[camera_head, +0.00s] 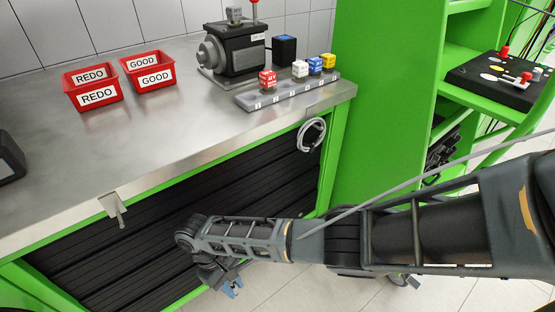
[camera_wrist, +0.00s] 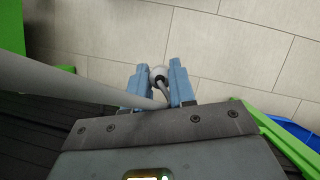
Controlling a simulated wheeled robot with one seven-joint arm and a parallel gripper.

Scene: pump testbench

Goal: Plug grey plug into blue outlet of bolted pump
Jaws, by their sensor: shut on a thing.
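The pump (camera_head: 231,52), dark with a grey motor end and a red-knobbed lever on top, stands at the back of the steel bench. A blue-topped dark box (camera_head: 284,47) is right beside it; I cannot tell if this is the blue outlet. My gripper (camera_head: 232,287) hangs low in front of the bench, below the bench top. In the wrist view its blue fingers are shut on the grey plug (camera_wrist: 159,73), whose end is round and whose thick grey cable (camera_wrist: 80,84) runs off to the left. The plug cannot be made out in the head view.
Two red bins (camera_head: 92,87) marked REDO and GOOD stand at the bench's back left. A grey rack (camera_head: 290,93) with coloured blocks lies in front of the pump. A coiled cable (camera_head: 322,136) hangs at the bench's right front. The middle of the bench top (camera_head: 170,130) is clear.

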